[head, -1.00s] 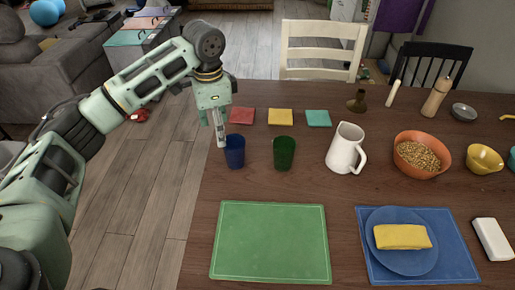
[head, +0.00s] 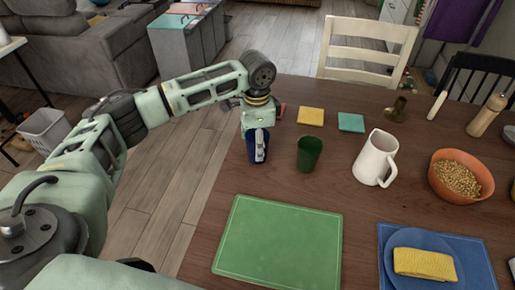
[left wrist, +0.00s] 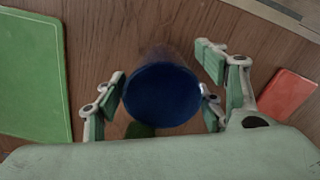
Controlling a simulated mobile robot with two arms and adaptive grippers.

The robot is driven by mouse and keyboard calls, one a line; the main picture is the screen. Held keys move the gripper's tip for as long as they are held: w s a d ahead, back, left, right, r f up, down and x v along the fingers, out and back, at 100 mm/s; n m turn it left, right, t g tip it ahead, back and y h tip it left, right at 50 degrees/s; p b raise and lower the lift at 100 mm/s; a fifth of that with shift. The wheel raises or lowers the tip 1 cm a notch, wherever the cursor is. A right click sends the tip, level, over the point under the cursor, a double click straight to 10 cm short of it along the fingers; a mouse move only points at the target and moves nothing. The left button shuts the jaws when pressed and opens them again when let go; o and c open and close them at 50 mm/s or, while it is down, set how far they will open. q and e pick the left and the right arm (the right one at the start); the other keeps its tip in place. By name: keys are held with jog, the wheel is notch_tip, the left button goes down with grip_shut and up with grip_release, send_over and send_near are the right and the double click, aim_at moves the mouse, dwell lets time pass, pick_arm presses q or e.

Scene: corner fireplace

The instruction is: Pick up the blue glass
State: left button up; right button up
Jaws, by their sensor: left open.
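The blue glass (head: 251,157) stands upright on the wooden table, left of the green glass (head: 309,153). My left gripper (head: 259,145) is open and lowered at the blue glass; a finger shows in front of it in the head view. In the left wrist view the round blue glass (left wrist: 162,96) lies between the spread fingers of the gripper (left wrist: 160,80), with a gap on the left side. Whether the right-hand fingers touch it I cannot tell. My right gripper is not in view.
A white pitcher (head: 374,160) and an orange bowl of grain (head: 459,176) stand to the right. A green placemat (head: 278,245) lies in front of the glasses. Yellow (head: 311,117) and teal (head: 351,122) napkins lie behind. The table's left edge is close to the blue glass.

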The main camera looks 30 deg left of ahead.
pick_arm(q)
notch_tip(320, 180, down, 3)
jog(key=shift+d+f, duration=0.15)
jog(key=shift+f, duration=0.05)
jog(key=shift+c, duration=0.3)
jog(key=shift+r, duration=0.1)
jog(key=c, duration=1.3)
